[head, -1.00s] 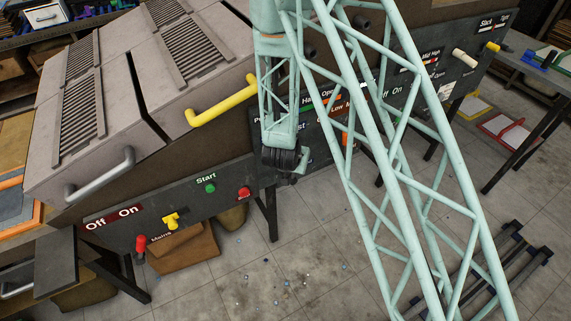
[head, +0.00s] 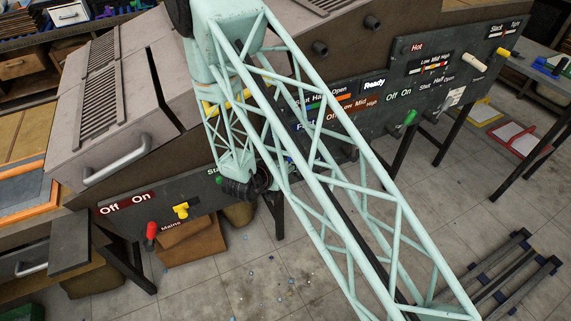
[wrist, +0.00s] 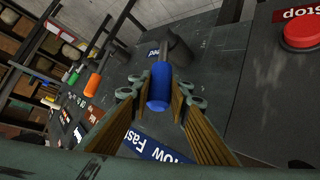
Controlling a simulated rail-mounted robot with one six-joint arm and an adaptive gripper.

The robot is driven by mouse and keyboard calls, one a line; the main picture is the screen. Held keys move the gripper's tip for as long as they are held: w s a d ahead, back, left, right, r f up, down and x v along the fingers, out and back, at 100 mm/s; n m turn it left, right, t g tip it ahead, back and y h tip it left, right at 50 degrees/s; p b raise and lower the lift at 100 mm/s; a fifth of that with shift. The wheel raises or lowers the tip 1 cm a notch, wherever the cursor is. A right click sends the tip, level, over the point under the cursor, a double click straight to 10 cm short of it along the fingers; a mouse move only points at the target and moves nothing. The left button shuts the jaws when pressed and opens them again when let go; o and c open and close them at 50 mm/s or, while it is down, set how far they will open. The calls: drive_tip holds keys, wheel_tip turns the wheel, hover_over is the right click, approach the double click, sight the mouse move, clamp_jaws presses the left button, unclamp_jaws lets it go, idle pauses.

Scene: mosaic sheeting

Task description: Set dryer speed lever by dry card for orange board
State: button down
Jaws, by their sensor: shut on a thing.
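In the wrist view a blue lever handle (wrist: 160,88) sits on a dark arm rising from the grey panel. My gripper (wrist: 154,92) is closed around this blue handle, one finger on each side. A blue label (wrist: 155,146) reading "Slow Fast" lies on the panel by the handle, partly cut off by my fingers. In the head view my arm hides the blue lever and my fingers. An orange-edged board (head: 20,208) lies at the far left.
A red stop button (wrist: 303,33) is to the right of my gripper. An orange handle (wrist: 93,84) and a green handle (wrist: 74,78) stand to the left. In the head view, red (head: 151,231) and yellow (head: 181,209) levers project from the lower left panel.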

drive_tip(key=shift+s+a+f+h, duration=0.1)
drive_tip(key=shift+a+f+h, duration=0.05)
drive_tip(key=shift+a+h, duration=0.15)
idle(0.4)
drive_tip(key=c, duration=2.4)
unclamp_jaws()
drive_tip(key=shift+a, duration=0.1)
drive_tip(key=shift+s, duration=0.1)
drive_tip(key=shift+v, duration=5.9)
drive_tip(key=shift+s+f, duration=0.15)
